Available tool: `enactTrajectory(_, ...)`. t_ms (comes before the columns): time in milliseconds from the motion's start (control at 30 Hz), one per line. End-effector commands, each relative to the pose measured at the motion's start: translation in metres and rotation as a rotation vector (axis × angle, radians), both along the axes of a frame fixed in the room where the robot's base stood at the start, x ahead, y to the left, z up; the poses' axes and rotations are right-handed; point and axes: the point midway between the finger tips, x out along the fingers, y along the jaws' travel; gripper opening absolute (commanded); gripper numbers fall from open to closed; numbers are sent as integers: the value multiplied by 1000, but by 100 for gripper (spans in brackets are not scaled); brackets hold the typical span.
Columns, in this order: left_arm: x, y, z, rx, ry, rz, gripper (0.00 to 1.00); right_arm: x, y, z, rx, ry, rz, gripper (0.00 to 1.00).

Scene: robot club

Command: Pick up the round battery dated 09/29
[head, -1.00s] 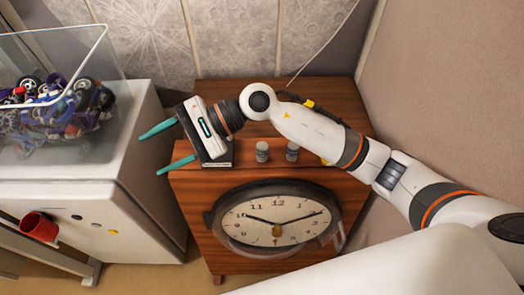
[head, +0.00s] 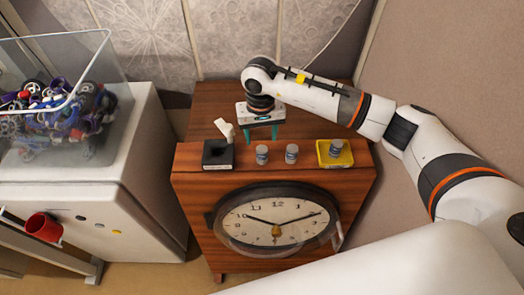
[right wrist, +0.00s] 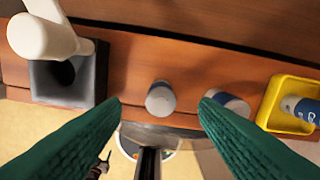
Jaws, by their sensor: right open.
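In the head view these are a left battery (head: 262,154), a middle battery (head: 291,153) and a right battery (head: 336,149) on a yellow tray (head: 346,159). No date is readable on any of them. My right gripper (head: 261,138) is open and empty, pointing down just behind the left battery. In the right wrist view a grey-topped battery (right wrist: 160,98) shows between the teal fingers, apart from both. Another battery (right wrist: 226,103) is partly behind the right finger. My left gripper is out of view.
A black square holder (head: 217,155) with a white piece (head: 225,130) leaning at it stands left of the batteries. A clock face (head: 275,222) fills the cabinet front. A clear bin (head: 100,150) of toy parts sits on a white cabinet at left, with a red cup (head: 42,227) below.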

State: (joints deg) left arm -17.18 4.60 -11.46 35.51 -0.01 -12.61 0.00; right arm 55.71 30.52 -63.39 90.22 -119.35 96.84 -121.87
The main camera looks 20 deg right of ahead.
Motion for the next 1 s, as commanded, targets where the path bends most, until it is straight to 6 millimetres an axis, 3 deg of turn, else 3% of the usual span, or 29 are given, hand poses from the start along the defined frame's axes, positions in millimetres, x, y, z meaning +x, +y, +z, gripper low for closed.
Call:
enactTrajectory(167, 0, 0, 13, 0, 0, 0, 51, -5, 0, -13, 2, 6, 1, 55)
enactTrajectory(400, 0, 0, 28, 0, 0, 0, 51, -8, 0, -48, 1, 4, -1, 55)
enactTrajectory(700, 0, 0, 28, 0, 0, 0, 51, -7, 0, -55, 2, 0, 1, 55)
enactTrajectory(1000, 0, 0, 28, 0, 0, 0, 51, -7, 0, -55, 2, 0, 1, 8)
